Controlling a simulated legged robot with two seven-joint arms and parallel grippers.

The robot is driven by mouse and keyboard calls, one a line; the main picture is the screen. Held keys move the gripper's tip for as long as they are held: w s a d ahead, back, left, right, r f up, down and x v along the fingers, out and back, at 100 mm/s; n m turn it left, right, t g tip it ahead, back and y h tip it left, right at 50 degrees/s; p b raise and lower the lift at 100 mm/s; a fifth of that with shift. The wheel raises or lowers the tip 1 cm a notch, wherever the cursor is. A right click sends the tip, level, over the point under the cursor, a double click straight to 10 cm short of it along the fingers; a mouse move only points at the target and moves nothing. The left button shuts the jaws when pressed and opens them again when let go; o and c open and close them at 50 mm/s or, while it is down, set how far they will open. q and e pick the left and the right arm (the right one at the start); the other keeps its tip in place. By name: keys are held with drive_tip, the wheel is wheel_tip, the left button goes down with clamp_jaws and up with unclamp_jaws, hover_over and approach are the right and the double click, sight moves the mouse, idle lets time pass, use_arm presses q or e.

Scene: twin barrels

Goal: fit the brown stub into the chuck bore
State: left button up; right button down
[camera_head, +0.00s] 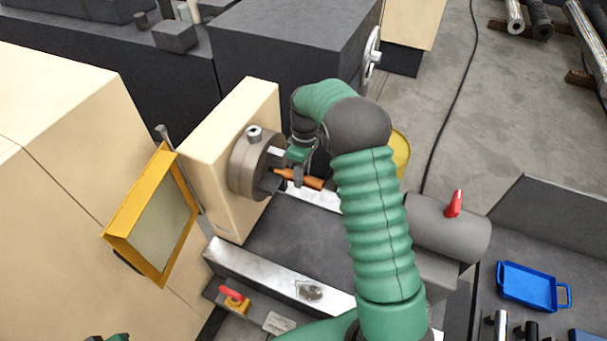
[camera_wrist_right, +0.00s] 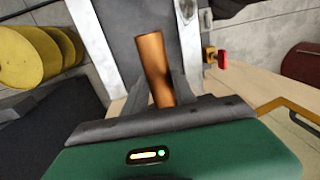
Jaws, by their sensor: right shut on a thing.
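The brown stub (camera_head: 312,182) is a short orange-brown cylinder, held roughly level in front of the chuck (camera_head: 246,165). My right gripper (camera_head: 298,176) is shut on it. In the right wrist view the stub (camera_wrist_right: 153,62) stands between the two dark fingers of the gripper (camera_wrist_right: 160,92) and sticks out past them. In the head view its left end appears at the chuck's face, between the jaws. The bore is hidden, so I cannot tell whether the end is inside it. Only a sliver of my left gripper (camera_head: 112,338) shows at the bottom edge.
The chuck sits on a cream headstock (camera_head: 208,150). A yellow-framed guard (camera_head: 150,220) stands left of it. A grey tailstock (camera_head: 445,225) with a red lever stands right of my right arm. A blue tray (camera_head: 530,285) lies at the right. A yellow drum (camera_head: 401,150) is behind my arm.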

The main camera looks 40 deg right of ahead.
sight(290, 171)
drive_tip(key=shift+w+a+p, duration=0.3)
drive_tip(key=shift+w+a, duration=0.15)
drive_tip(key=shift+w, duration=0.4)
drive_tip(key=shift+w+a+p, duration=0.3)
drive_tip(key=shift+w+a, duration=0.15)
drive_tip(key=shift+w, duration=0.4)
drive_tip(key=shift+w+r, duration=0.1)
drive_tip(key=shift+r, duration=0.05)
drive_tip(key=shift+d, duration=0.1)
